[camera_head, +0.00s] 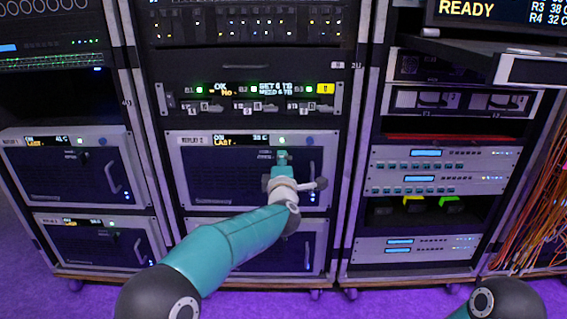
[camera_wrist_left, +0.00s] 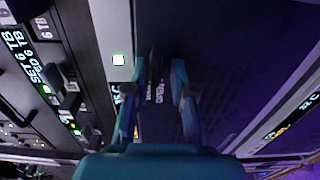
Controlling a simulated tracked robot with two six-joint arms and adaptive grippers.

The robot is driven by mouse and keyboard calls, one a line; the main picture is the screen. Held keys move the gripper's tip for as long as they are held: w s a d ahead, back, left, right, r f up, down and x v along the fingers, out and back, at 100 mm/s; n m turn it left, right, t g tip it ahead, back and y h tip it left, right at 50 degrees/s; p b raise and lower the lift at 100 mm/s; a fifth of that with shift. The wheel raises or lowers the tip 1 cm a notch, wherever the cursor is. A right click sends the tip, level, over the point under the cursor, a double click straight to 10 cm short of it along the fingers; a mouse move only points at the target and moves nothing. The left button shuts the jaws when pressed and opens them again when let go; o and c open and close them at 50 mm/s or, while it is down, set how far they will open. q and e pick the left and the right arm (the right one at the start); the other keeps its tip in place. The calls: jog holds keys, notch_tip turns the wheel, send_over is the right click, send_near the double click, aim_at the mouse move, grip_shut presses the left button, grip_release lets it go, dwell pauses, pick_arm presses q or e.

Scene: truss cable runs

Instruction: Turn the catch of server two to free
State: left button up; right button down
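Server two (camera_head: 225,178) is the pale-framed unit with a dark front in the middle rack, its display (camera_head: 225,140) reading ON and 38 C. My left gripper (camera_head: 282,156) is at the upper right of its front, just below the lit green lamp. In the left wrist view my left gripper (camera_wrist_left: 158,72) has its two teal fingers apart, one on each side of a small dark catch (camera_wrist_left: 154,58) beside printed lettering. A gap seems to show beside the catch; contact cannot be made out. The head view hides the catch behind the gripper. My right gripper is out of view.
A panel (camera_head: 255,97) with lit displays and a yellow tag sits above server two. A similar server (camera_head: 245,260) is below, partly behind my left arm. More servers (camera_head: 70,175) stand in the left rack. Orange cables (camera_head: 525,230) hang at the far right.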

pick_arm(q)
jog(key=shift+o, duration=0.2)
jog(key=shift+d+r, duration=0.1)
jog(key=shift+d, duration=0.1)
jog(key=shift+s, duration=0.15)
jog(key=s, duration=1.1)
jog(key=shift+s, duration=0.4)
jog(key=shift+a, duration=0.15)
